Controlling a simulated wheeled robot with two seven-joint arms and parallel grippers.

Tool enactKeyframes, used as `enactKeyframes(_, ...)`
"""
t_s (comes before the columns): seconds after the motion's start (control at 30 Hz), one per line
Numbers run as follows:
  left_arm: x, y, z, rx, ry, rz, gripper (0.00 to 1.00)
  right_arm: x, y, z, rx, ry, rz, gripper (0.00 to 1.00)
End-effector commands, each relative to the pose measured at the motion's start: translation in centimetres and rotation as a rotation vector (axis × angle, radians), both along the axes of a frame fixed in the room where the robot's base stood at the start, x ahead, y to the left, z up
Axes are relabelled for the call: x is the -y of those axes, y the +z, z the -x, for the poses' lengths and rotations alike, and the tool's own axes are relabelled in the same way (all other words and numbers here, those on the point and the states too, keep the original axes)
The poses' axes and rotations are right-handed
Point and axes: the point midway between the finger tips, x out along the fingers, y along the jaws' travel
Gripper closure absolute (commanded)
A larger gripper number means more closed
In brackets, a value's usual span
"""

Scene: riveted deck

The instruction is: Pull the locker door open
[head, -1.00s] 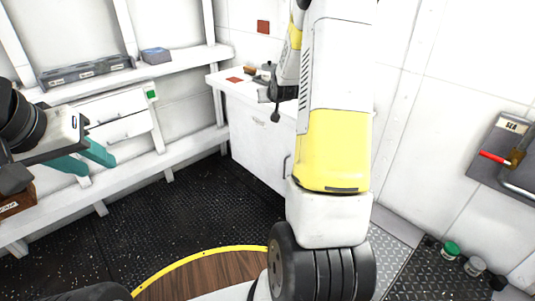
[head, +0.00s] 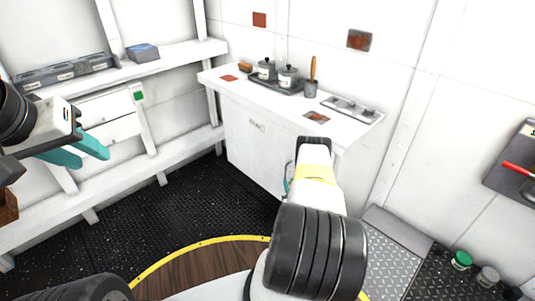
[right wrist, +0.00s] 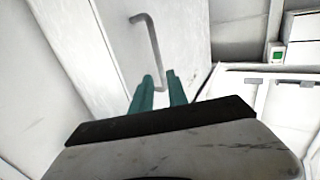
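The locker door (head: 250,146) is the white front below the counter, with a small label, and looks shut. Its grey bar handle (right wrist: 150,45) stands out from the white door panel in the right wrist view. My right gripper (right wrist: 160,80) has its teal fingers apart, one on each side of the handle's lower end; I cannot tell whether they touch it. In the head view my right forearm and wrist hide most of this gripper and the handle. My left gripper (head: 82,157) is open and empty at the far left, away from the locker.
The white counter (head: 225,85) above the door carries lidded pots (head: 288,78) and a utensil holder (head: 311,89). A wall shelf (head: 130,72) runs along the left. A panel with a red handle (head: 518,168) hangs at right. Dark floor (head: 180,200) before the door is clear.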

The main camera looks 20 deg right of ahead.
Motion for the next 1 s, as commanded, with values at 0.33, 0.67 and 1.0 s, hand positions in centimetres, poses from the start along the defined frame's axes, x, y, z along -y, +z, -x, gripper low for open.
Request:
enactKeyframes(0.33,0.0,0.0,0.0,0.001,0.0,0.0,0.64,0.6,-0.3,-3.6,0.013,0.001,0.0,0.81)
enactKeyframes(0.67,0.0,0.0,0.0,0.0,0.0,0.0,0.64,1.3,-0.3,-7.0,0.009,0.001,-0.001,0.81)
enactKeyframes(1.0,0.0,0.0,0.0,0.0,0.0,0.0,0.64,1.3,-0.3,-7.2,0.008,0.001,-0.001,0.94)
